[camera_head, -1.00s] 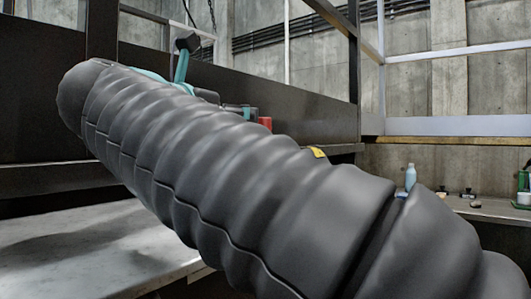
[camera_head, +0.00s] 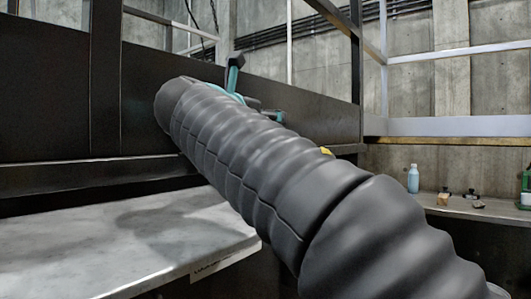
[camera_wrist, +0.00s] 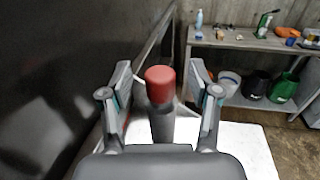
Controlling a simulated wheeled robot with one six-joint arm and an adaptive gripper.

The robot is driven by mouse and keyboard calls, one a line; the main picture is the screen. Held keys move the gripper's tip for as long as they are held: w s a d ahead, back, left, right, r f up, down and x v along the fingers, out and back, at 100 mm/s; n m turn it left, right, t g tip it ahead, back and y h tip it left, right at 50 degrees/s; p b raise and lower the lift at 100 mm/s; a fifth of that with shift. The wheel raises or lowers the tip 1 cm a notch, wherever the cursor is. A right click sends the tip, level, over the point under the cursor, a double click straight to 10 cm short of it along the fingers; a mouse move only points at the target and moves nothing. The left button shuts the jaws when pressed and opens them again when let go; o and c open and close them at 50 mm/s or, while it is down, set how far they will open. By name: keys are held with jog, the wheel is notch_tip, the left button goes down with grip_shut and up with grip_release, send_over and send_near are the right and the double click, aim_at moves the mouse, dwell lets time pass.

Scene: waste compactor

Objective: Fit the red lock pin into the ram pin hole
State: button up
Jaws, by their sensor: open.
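The red lock pin shows in the wrist view as a red cap (camera_wrist: 160,84) on a dark grey shaft (camera_wrist: 162,125). My gripper (camera_wrist: 162,80) is open, with one finger on each side of the pin. Gaps show between the red cap and both fingers. The lower end of the shaft is hidden behind the gripper body. In the head view my arm hides the pin and most of my gripper. I cannot make out the ram pin hole in either view.
A dark wall or beam (camera_head: 60,90) runs close along the left. A pale bench top (camera_head: 120,240) lies below my arm. A side bench with a blue bottle (camera_head: 413,179) stands at right. Several buckets, one green (camera_wrist: 285,88), stand on that bench's lower shelf.

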grip_shut()
dwell(0.3)
